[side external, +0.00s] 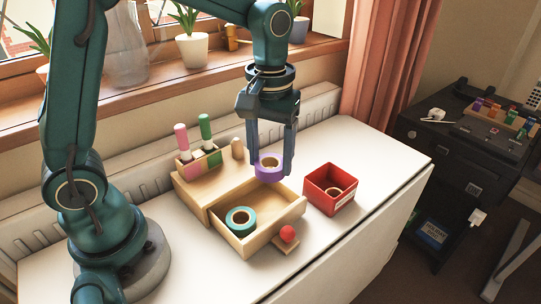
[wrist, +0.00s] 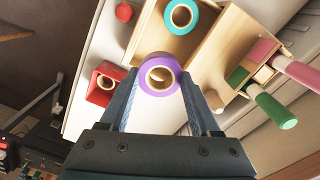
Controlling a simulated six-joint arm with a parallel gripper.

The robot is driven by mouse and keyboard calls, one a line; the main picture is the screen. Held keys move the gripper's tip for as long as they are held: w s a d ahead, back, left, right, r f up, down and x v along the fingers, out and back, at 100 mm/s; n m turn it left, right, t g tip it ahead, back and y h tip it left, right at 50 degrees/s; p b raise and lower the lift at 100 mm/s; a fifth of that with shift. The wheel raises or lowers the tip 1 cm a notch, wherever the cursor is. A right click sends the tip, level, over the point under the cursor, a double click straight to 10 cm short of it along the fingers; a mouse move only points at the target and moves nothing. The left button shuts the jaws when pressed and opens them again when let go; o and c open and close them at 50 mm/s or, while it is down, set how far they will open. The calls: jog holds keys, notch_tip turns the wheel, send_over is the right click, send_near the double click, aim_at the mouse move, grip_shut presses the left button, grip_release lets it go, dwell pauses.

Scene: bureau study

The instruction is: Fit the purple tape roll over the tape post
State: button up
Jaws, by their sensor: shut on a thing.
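The purple tape roll (side external: 268,175) is held between the two fingers of my gripper (side external: 270,163), above the right back part of the open wooden drawer. In the wrist view the roll (wrist: 146,66) sits between the fingertips with its hole facing the camera. A short rounded wooden post (side external: 238,148), which looks like the tape post, stands bare on the wooden organizer (side external: 190,193), left of and behind the roll.
A teal tape roll (side external: 232,217) lies in the open drawer (side external: 262,238), which has a red knob (side external: 288,233). A red box (side external: 318,197) holds another roll. Green (side external: 205,125) and pink (side external: 181,137) handled stamps stand upright beside the post. The white table's right end is clear.

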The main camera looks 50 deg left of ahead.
jog(key=a+r+n, duration=0.2)
jog(key=a+r, duration=0.1)
notch_tip(320, 180, up, 3)
jog(key=n, duration=0.4)
send_over(237, 139)
jog(key=d, duration=0.1)
jog(key=shift+f, duration=0.2)
jog(key=shift+a, duration=0.4)
jog(key=shift+a+f, duration=0.1)
jog(key=shift+a, duration=0.05)
jog(key=shift+f, duration=1.9)
jog(key=shift+f, duration=2.75)
jog(key=o, duration=1.3)
jog(key=shift+c, duration=0.2)
